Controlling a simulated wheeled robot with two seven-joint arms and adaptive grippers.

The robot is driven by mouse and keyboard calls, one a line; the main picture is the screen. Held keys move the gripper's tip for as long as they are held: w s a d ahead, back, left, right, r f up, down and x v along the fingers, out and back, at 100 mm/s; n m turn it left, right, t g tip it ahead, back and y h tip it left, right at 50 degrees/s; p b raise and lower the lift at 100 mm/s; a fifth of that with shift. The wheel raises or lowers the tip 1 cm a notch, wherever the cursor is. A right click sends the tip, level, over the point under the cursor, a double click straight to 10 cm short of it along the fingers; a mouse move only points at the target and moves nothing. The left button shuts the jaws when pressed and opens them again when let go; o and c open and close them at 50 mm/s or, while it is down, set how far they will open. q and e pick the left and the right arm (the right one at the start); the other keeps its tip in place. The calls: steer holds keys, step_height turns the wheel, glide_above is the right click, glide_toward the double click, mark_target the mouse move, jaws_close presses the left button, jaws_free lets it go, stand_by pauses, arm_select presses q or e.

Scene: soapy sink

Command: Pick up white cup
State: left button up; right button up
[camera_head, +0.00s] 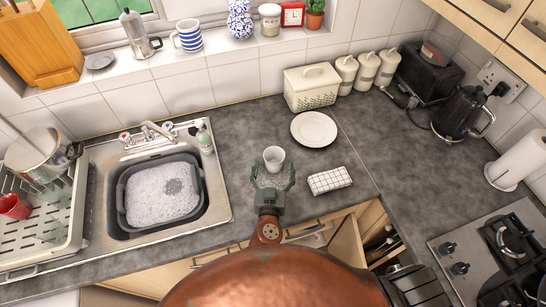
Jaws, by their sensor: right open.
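The white cup (274,155) stands upright on the dark grey counter (235,130), to the right of the sink. My right gripper (273,173) is open, its fingers spread wide just at the near side of the cup. The cup's lower part shows between the fingertips. I cannot tell whether the fingers touch it. My left gripper is not in view.
A white plate (314,129) lies behind and right of the cup, and a folded checked cloth (330,180) lies to its right. The sink holds a grey basin (124,205) of suds at left. A drawer (347,243) stands open below the counter.

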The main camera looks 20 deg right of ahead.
mark_target(275, 148)
steer(key=shift+w+d, duration=0.15)
steer(key=shift+w, duration=0.3)
steer(key=p+x, duration=0.1)
steer(key=x, duration=0.3)
steer(key=shift+w+f, duration=0.1)
steer(key=shift+w, duration=0.1)
steer(key=shift+w+f, duration=0.1)
steer(key=shift+w, duration=0.1)
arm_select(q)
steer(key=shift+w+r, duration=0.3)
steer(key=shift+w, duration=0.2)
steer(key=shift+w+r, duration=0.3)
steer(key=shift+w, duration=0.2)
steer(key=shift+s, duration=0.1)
arm_select(e)
steer(key=shift+c, duration=0.4)
steer(key=c, duration=0.5)
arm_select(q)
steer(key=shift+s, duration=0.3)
arm_select(e)
steer(key=c, duration=0.9)
